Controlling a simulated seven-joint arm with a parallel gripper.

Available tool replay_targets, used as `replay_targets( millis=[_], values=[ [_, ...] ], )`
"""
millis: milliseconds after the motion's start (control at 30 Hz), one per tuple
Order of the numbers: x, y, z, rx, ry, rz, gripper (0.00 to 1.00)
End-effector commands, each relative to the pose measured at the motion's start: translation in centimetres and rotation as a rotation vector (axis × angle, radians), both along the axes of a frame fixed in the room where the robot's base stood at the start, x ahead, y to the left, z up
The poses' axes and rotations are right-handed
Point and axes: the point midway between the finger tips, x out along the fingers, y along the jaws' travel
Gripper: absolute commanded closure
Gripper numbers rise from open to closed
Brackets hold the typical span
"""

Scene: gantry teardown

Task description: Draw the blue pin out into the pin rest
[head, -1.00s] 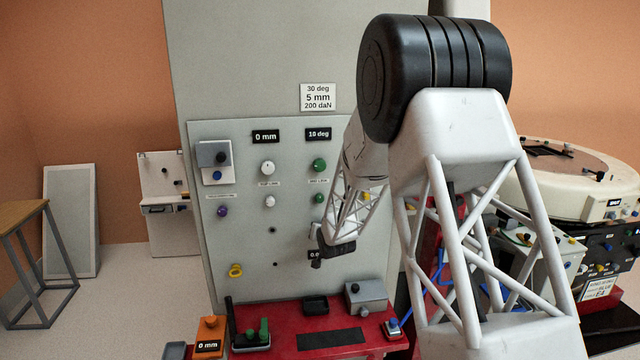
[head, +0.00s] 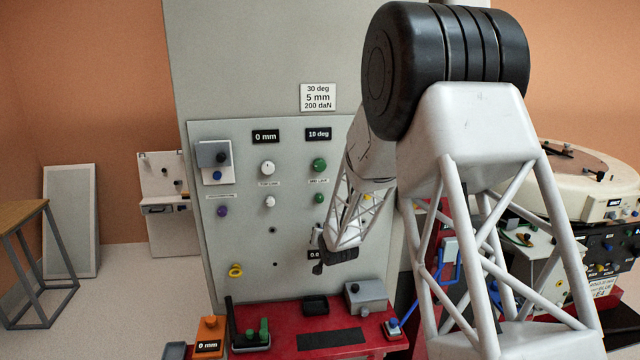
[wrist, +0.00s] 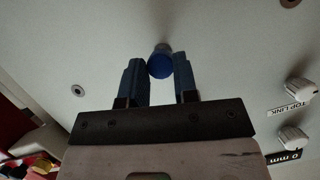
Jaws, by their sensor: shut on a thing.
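The blue pin (wrist: 160,66) shows in the wrist view as a round blue head with a short grey part behind it towards the panel. My gripper (wrist: 158,72) has its two blue-grey fingers on either side of the head, shut on it. Whether the pin's shaft is still inside the panel is hidden. In the head view my gripper (head: 318,267) is at the lower right of the grey panel (head: 245,290), and the pin cannot be made out there. I cannot tell for sure which part is the pin rest; a small black tray (head: 315,305) lies on the red bench below.
The red bench (head: 285,312) holds a grey box (head: 366,297), a black holder with green pieces (head: 250,340) and an orange readout box (head: 209,337). A yellow ring (head: 236,271) and white knobs (head: 268,167) stand out from the panel.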

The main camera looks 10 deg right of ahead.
Motion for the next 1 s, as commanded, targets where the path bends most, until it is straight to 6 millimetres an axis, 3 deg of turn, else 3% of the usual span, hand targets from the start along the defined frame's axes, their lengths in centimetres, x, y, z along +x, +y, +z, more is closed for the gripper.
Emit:
replay_targets(
  millis=[800, 1000],
  values=[
    [-4.6, 0.0, 0.0, 0.000, 0.000, 0.000, 1.00],
    [-5.0, 0.0, 0.0, 0.000, 0.000, 0.000, 1.00]
  ],
)
